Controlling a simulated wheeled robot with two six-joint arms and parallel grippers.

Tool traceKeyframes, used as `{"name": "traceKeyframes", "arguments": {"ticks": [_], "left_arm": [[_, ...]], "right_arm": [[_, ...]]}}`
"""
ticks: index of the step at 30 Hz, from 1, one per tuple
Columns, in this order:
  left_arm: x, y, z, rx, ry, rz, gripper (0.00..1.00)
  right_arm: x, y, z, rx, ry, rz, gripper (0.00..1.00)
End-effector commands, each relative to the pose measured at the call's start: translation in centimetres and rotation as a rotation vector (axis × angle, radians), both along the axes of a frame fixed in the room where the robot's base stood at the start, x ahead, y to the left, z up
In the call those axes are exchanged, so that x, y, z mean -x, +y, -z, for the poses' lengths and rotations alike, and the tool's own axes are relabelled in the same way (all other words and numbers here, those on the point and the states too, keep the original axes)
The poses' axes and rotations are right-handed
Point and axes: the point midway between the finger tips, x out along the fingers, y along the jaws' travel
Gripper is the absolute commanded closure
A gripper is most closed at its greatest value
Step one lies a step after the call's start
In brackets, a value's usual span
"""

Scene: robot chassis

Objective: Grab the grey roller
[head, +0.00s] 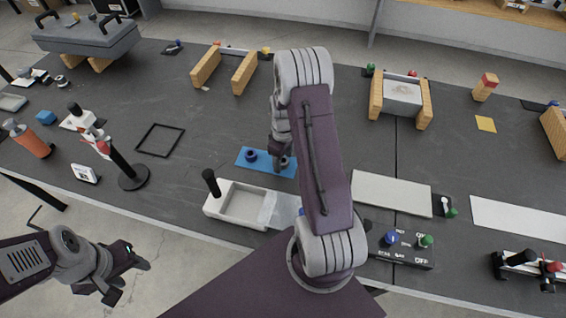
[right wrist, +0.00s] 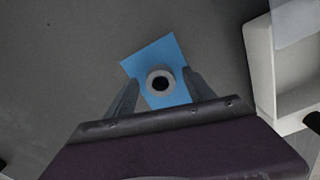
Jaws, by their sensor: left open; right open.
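The grey roller (right wrist: 160,85) shows in the right wrist view as a round grey ring with a dark centre, on the blue mat (right wrist: 137,64). My right gripper (right wrist: 162,77) is open, with one finger on each side of the roller and visible gaps between. In the head view my right gripper (head: 283,165) points down over the right end of the blue mat (head: 268,168) and largely hides the roller. A dark blue ring-shaped piece (head: 250,155) sits at the mat's left end. My left gripper (head: 128,268) is open and empty, off the table's front edge.
A white tray (head: 212,210) with a black handle stands in front of the mat. A black square frame (head: 160,140) and a black stand (head: 133,181) lie to the left. A switch box (head: 400,250) and a pale panel (head: 390,193) are at right.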

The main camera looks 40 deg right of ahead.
Motion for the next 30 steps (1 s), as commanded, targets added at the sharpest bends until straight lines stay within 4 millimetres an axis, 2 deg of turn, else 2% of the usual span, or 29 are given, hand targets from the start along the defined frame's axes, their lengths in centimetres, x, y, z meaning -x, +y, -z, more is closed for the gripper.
{"name": "traceKeyframes", "arguments": {"ticks": [2,9,19,23,26,30], "left_arm": [[0.0,0.0,0.0,0.000,0.000,0.000,0.50],[0.0,0.0,0.0,0.000,0.000,0.000,0.50],[0.0,0.0,0.0,0.000,0.000,0.000,0.50],[0.0,0.0,-0.1,0.000,0.000,0.000,0.50],[0.0,0.0,-0.1,0.000,0.000,0.000,0.50],[0.0,0.0,0.1,0.000,0.000,0.000,0.50]], "right_arm": [[0.0,0.0,0.0,0.000,0.000,0.000,0.38],[0.0,0.0,-0.1,0.000,0.000,0.000,1.00],[-0.1,0.0,-0.6,0.001,-0.001,0.000,1.00],[-0.1,0.0,-2.1,0.002,-0.004,0.000,1.00],[-0.2,-0.1,-4.1,0.003,-0.006,0.000,1.00],[2.8,-0.4,-5.9,0.001,-0.002,0.004,1.00]]}}
